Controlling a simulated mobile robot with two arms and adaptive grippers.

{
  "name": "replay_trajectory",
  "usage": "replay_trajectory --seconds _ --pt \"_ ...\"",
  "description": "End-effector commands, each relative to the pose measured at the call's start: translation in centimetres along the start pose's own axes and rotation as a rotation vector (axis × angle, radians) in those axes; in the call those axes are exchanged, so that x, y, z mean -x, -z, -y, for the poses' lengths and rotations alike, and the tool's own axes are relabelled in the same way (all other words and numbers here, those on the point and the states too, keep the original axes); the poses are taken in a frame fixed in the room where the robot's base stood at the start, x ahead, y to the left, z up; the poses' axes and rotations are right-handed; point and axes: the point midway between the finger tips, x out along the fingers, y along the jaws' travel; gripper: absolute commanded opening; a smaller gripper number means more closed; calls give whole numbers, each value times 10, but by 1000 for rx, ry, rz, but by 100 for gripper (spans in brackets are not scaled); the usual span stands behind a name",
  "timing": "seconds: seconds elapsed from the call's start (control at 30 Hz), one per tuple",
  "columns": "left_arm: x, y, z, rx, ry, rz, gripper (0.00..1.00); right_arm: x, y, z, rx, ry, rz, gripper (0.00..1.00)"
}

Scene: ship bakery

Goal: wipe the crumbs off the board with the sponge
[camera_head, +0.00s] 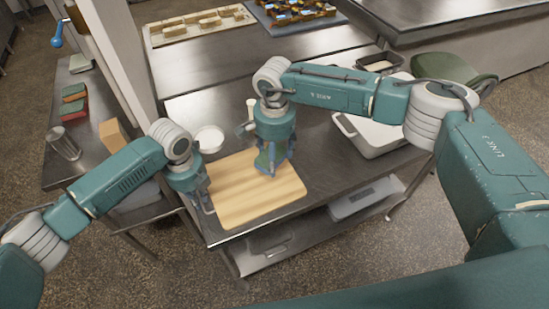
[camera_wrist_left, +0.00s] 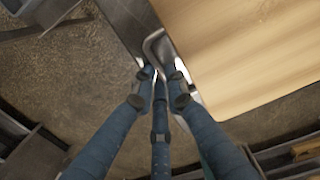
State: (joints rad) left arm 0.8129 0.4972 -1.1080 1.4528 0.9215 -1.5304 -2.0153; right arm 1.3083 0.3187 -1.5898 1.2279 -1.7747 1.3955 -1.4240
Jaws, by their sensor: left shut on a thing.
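The pale wooden board (camera_head: 257,200) lies on the metal table, and its corner fills the upper right of the left wrist view (camera_wrist_left: 255,50). My left gripper (camera_head: 205,205) is low at the board's left edge. In the left wrist view its fingers (camera_wrist_left: 163,82) are shut on a bent shiny metal piece (camera_wrist_left: 153,42) beside the board. My right gripper (camera_head: 270,168) points down over the board's back right part. Its fingertips are small, so I cannot tell if they hold anything. I cannot make out a sponge or crumbs.
A white bowl (camera_head: 209,138) stands behind the board, and a pale tub (camera_head: 368,138) stands to its right. A side counter at left holds a metal cup (camera_head: 64,143) and a tan block (camera_head: 114,134). The table behind has bare room in front of its boards.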

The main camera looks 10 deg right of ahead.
Motion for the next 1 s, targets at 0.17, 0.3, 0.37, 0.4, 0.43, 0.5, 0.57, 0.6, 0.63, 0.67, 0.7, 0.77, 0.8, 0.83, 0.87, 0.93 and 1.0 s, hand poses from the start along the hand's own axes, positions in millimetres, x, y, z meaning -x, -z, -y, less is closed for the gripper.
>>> replay_trajectory --seconds 0.17,0.3,0.37,0.4,0.43,0.5,0.57,0.6,0.63,0.67,0.7,0.77,0.8,0.83,0.87,0.93,1.0 --pt "0 0 0 1 1 1 20 0 0 0 0 0 0 40" --pt "0 0 0 0 1 1 34 0 0 0 0 1 0 40" --pt "0 0 0 0 1 1 34 0 0 0 0 1 0 40" --pt "0 0 0 0 1 1 34 0 0 0 0 1 0 40" --pt "0 0 0 0 1 0 34 0 0 0 0 1 0 40" --pt "0 0 0 0 1 0 34 0 0 0 0 1 0 40" --pt "2 0 0 0 1 1 34 0 0 0 0 1 0 40" --pt "5 0 1 0 2 1 34 0 0 0 0 1 0 40" --pt "8 -1 1 0 2 1 34 0 0 0 0 1 0 40" --pt "11 -1 1 0 3 2 34 0 0 0 0 1 0 40" --pt "17 -2 1 0 4 3 34 0 0 0 0 1 0 40" --pt "28 -2 1 -1 3 4 34 0 0 0 0 1 0 40" --pt "36 -2 1 -2 3 5 34 0 0 0 0 1 0 40" --pt "43 -2 1 -2 4 4 34 0 0 0 0 1 0 40" --pt "50 -2 1 -1 4 5 34 0 0 0 0 1 0 40" --pt "66 -2 0 -1 3 5 34 0 0 0 0 1 0 40" --pt "80 -2 0 -1 3 4 34 0 0 0 0 1 0 40"
